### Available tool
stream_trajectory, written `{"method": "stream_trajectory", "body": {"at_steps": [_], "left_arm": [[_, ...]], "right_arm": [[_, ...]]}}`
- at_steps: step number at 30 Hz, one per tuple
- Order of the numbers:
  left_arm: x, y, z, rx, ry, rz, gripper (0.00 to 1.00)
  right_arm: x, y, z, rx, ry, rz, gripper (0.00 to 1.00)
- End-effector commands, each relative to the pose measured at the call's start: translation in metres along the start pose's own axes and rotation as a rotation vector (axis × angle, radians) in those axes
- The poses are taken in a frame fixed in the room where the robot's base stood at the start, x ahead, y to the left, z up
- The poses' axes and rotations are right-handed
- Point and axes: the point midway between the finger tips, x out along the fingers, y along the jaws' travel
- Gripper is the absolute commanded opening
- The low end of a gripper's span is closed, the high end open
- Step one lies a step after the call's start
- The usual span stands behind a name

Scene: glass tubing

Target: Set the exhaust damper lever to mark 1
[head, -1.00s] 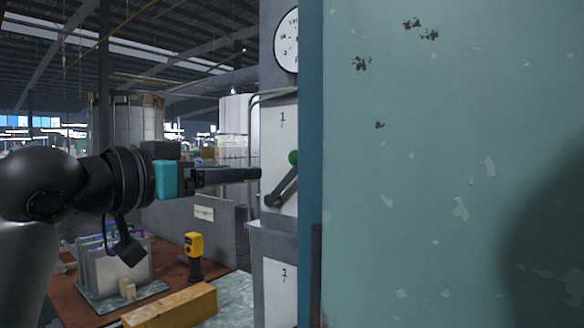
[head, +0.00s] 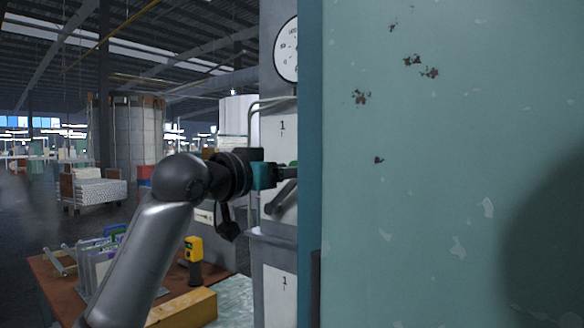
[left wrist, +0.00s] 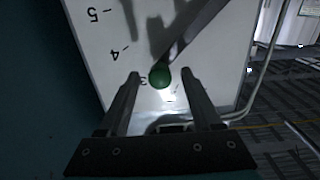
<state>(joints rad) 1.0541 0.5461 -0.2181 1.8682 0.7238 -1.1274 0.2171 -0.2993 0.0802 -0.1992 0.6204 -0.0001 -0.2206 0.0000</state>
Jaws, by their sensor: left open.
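The exhaust damper lever (head: 283,197) is a grey bar with a green knob, on a white plate (head: 283,110) marked 1 at the top. In the left wrist view the green knob (left wrist: 160,77) lies between the tips of my left gripper (left wrist: 160,92), whose two fingers stand apart on either side of it. Marks 5 and 4 show on the plate there, and a figure beside the knob is partly covered. In the head view my left gripper (head: 287,173) reaches in at the knob, its tips largely hidden by the panel edge. My right gripper is not in view.
A large pale green panel (head: 440,120) fills the right side and hides part of the lever plate. A gauge (head: 287,52) sits above. Below left, a workbench holds a yellow handheld device (head: 194,250) and a wooden block (head: 185,308). A second plate (head: 280,295) marked 1 is lower down.

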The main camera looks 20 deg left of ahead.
Motion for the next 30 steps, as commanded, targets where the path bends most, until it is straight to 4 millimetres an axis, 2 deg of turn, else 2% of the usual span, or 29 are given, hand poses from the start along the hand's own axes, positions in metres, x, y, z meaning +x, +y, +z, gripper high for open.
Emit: {"method": "stream_trajectory", "body": {"at_steps": [5, 13, 30], "left_arm": [[0.0081, 0.0003, 0.0, 0.0, 0.0, 0.001, 0.66], [0.0085, 0.0002, 0.0002, 0.0, 0.0, 0.0, 0.65], [0.0082, 0.0, 0.0002, 0.0, 0.0, 0.0, 0.01]], "right_arm": [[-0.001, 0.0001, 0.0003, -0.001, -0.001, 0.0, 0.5], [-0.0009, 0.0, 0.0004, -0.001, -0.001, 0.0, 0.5], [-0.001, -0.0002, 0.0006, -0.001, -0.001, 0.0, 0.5]]}}
